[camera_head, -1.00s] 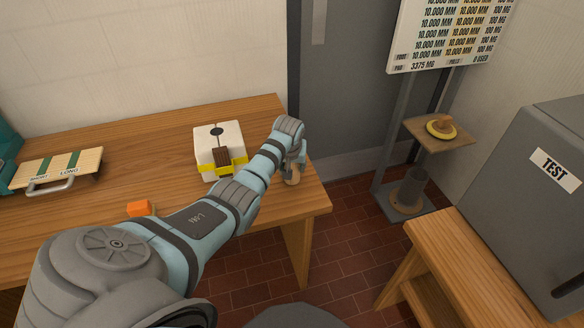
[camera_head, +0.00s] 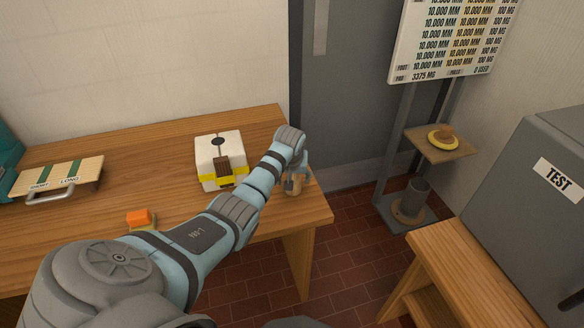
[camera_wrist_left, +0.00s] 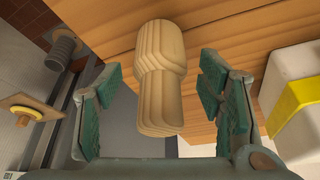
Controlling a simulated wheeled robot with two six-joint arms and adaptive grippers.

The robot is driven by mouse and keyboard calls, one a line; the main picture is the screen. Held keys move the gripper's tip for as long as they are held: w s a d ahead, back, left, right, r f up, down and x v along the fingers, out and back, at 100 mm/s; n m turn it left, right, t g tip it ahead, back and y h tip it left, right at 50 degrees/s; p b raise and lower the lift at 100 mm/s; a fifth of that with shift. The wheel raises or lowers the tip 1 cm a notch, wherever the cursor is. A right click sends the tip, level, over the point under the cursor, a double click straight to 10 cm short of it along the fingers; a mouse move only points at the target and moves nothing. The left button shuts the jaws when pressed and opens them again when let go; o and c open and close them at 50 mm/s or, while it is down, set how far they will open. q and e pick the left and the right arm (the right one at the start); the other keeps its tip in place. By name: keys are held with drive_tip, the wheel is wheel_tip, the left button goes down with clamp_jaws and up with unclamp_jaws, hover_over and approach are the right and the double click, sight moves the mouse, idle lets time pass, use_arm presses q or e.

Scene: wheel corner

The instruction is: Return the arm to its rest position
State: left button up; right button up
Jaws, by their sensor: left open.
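My left arm reaches in from the lower left of the head view, over the wooden table. My left gripper (camera_head: 297,178) is at the table's right end, small and partly hidden by its own wrist. In the left wrist view the gripper (camera_wrist_left: 160,105) is open, with green-padded fingers apart. A pale wooden peg-like piece (camera_wrist_left: 158,50) with a wider top lies between the fingers, with a gap on each side. It also shows in the head view (camera_head: 295,187), near the table's right corner. My right gripper is not in view.
On the table (camera_head: 130,150) are a white and yellow box (camera_head: 208,160) close to my forearm, an orange block (camera_head: 138,217) and a board with a handle (camera_head: 65,176). A post with a small shelf (camera_head: 440,146) and a grey TEST cabinet (camera_head: 530,200) stand right.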

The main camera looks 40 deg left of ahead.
use_arm(q)
drive_tip(key=p+v, duration=0.3)
drive_tip(key=v, duration=1)
drive_tip(key=shift+s+d+r, duration=0.15)
drive_tip(key=shift+s+r, duration=0.1)
drive_tip(key=shift+s, duration=0.15)
drive_tip(key=shift+f, duration=0.1)
